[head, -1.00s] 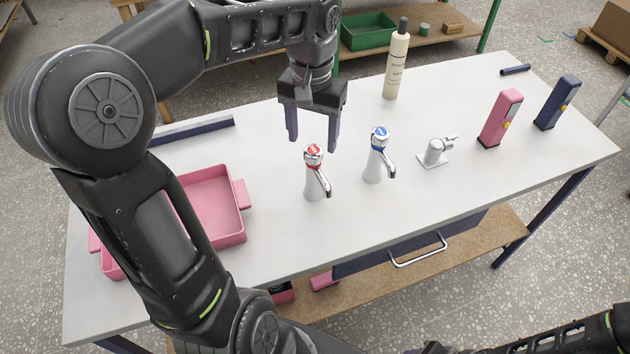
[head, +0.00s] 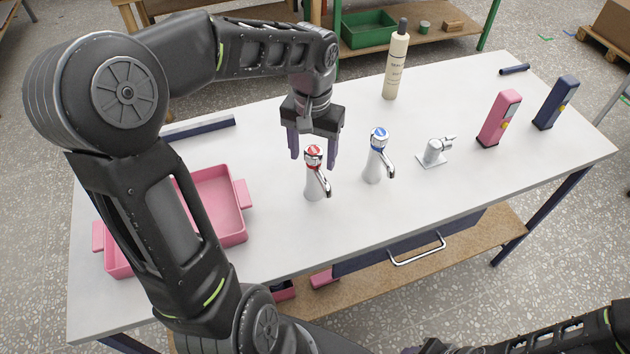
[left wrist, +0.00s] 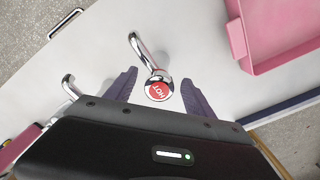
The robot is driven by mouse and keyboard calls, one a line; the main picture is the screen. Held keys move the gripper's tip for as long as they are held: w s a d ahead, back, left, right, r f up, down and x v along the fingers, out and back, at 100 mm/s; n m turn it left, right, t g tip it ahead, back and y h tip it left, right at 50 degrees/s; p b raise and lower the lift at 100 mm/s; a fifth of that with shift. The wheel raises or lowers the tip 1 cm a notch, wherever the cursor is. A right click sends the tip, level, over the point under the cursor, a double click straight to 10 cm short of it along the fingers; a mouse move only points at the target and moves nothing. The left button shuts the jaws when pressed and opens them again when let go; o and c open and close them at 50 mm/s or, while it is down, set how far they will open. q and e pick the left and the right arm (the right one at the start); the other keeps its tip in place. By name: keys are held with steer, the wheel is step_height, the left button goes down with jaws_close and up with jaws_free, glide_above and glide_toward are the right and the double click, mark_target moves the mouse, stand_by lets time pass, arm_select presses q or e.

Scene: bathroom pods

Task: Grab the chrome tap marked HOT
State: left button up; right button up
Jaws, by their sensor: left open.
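The chrome tap with the red cap (head: 315,178) stands upright on the white table (head: 440,200). In the left wrist view its red cap (left wrist: 158,91) reads HOT, and its spout points away from my palm. My left gripper (head: 313,162) is open, fingers pointing down, at the tap's head. In the left wrist view the two purple fingers (left wrist: 156,88) lie on either side of the cap, with a gap on each side. A similar tap with a blue cap (head: 376,160) stands just to the right.
A pink tray (head: 240,220) lies to the left, beneath my left arm. A small chrome tap (head: 433,153), a pink dispenser (head: 499,120), a blue dispenser (head: 556,103) and a cream bottle (head: 396,68) stand to the right. The table's front right is clear.

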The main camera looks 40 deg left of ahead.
arm_select(q)
jaws_close()
stand_by(0.7)
stand_by(0.3)
